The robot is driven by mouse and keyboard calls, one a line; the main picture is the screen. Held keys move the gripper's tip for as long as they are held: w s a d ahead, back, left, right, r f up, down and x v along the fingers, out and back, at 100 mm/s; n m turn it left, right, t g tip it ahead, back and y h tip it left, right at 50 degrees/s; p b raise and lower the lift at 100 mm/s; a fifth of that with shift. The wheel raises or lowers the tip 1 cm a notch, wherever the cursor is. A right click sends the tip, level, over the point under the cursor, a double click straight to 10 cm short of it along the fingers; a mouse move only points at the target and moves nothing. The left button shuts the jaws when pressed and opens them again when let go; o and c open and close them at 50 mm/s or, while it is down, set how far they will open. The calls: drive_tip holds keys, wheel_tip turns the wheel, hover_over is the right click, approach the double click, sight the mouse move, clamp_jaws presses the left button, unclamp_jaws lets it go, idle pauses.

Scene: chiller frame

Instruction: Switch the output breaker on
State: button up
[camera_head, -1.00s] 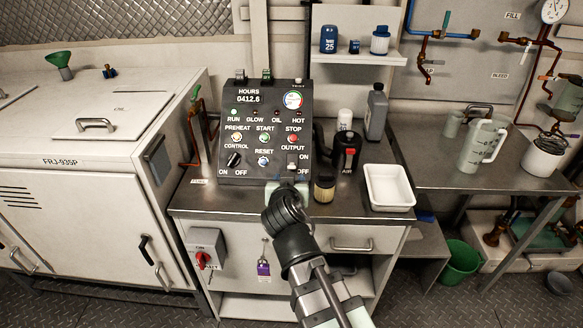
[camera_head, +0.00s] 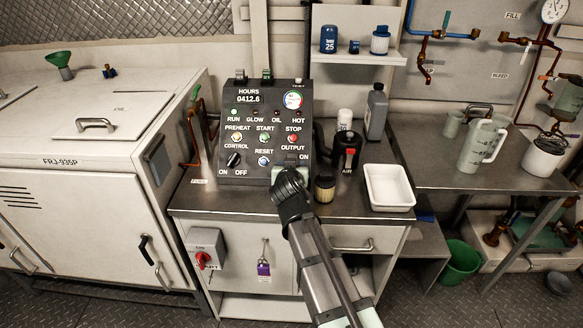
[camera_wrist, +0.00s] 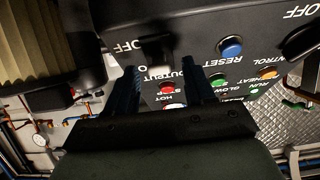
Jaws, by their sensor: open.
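The black control panel (camera_head: 236,180) stands on the cabinet top. Its OUTPUT label (camera_head: 292,148) with ON beside it is at the lower right. My gripper (camera_wrist: 160,70) is open and faces the panel at that corner. In the wrist view, where the lettering appears upside down, the dark output breaker (camera_wrist: 155,52) sits between the OFF and OUTPUT labels, roughly in line with the gap between my fingers. Contact cannot be told. In the head view, my wrist covers the breaker and the OFF label, so its lever position is unclear.
A ribbed filter (camera_head: 325,188) stands close to the right of my gripper. A black canister (camera_head: 346,152), a grey bottle (camera_head: 376,113) and a white tray (camera_head: 389,187) are further right. The RESET button (camera_wrist: 230,47) and CONTROL switch (camera_head: 234,160) are nearby.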

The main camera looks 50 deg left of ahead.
drive_tip(key=shift+c, duration=0.2)
clamp_jaws()
idle(0.3)
drive_tip(key=shift+r, duration=0.1)
drive_tip(key=g+h, duration=0.1)
drive_tip(key=w+a+r+g+h, duration=0.1)
drive_tip(key=r+g+h, duration=0.1)
drive_tip(key=shift+w+a, duration=0.15)
drive_tip(key=shift+a, duration=0.1)
drive_tip(key=shift+w+a+r+g+h, duration=0.1)
drive_tip(key=shift+w+a+g+h, duration=0.1)
drive_tip(key=shift+g+h, duration=0.3)
drive_tip(key=shift+w+a+r+g+h, duration=0.1)
drive_tip(key=shift+w+g+h, duration=0.05)
drive_tip(key=shift+g+h, duration=0.35)
drive_tip(key=shift+w+a+r+g+h, duration=0.1)
drive_tip(key=shift+w+a+g+h, duration=0.05)
drive_tip(key=shift+g+h, duration=0.35)
drive_tip(key=shift+w+a+g+h, duration=0.1)
drive_tip(key=shift+g+h, duration=0.4)
